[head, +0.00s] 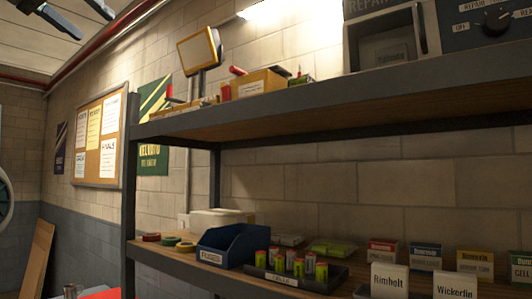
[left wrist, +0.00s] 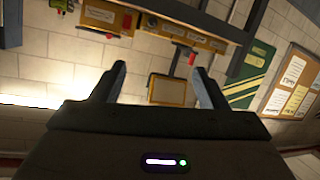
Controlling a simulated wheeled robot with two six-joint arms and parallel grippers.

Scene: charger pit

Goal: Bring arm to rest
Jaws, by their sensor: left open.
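My left gripper (head: 70,12) shows at the top left of the head view, raised near the ceiling, with its two dark fingers apart. In the left wrist view the same gripper (left wrist: 160,85) has its fingers spread, with nothing between them but the distant wall and shelf. It is clear of the shelf and touches nothing. My right gripper is in neither view.
A metal-framed shelf (head: 300,108) fills the right side. Its lower board holds a blue bin (head: 225,245), a tray of batteries (head: 290,272) and several small boxes. A repair unit (head: 385,45) stands on top. A pinboard (head: 100,135) hangs at left. The air around the left gripper is free.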

